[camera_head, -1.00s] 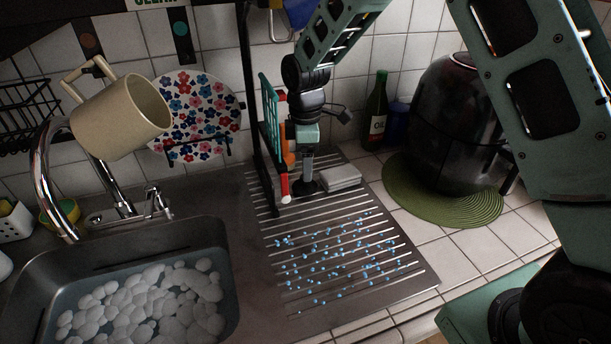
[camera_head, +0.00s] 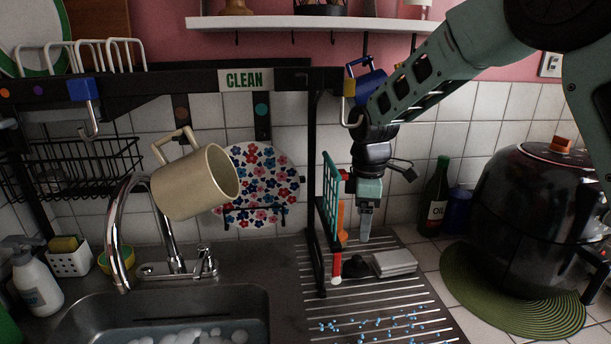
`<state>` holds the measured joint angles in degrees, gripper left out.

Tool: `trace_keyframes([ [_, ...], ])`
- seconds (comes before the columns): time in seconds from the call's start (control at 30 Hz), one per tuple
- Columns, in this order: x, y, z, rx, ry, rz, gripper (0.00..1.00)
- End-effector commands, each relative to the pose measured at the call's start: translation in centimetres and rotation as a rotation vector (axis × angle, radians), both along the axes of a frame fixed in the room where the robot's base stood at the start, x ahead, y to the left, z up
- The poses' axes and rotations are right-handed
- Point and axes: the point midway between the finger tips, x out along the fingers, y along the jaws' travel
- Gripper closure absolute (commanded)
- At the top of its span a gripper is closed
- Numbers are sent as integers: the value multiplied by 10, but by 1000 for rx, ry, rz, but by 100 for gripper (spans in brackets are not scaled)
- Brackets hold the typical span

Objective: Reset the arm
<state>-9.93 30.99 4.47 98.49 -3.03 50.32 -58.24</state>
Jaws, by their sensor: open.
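My gripper (camera_head: 365,222) points down over the back of the ribbed drainboard (camera_head: 390,293), just right of the rack's post. It is open and holds nothing. My arm comes down to it from the upper right. A cream mug (camera_head: 194,182) is tilted above the tap, well left of my gripper; how it is held up is hard to see. A flowered plate (camera_head: 258,184) stands upright behind the mug, partly hidden by it.
The black rack (camera_head: 312,150) with a CLEAN sign and a teal utensil holder (camera_head: 331,200) stands close left of my gripper. A grey block (camera_head: 393,262), an oil bottle (camera_head: 434,198) and a black air fryer (camera_head: 535,222) are to the right. The sink (camera_head: 160,312) is front left.

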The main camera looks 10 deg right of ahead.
Motion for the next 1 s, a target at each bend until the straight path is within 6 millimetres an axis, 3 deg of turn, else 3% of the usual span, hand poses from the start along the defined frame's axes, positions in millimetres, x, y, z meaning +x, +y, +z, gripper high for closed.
trace_keyframes([
  [0.17, -33, -31, 8, 10, -42, -241, 20],
  [0.4, -112, -82, 12, 64, -127, -769, 20],
  [0.77, -197, -117, 4, 147, -193, -1261, 20],
  [0.8, -205, -117, 3, 155, -194, -1294, 20],
  [1.0, -225, -44, 10, 142, -115, -1073, 20],
])
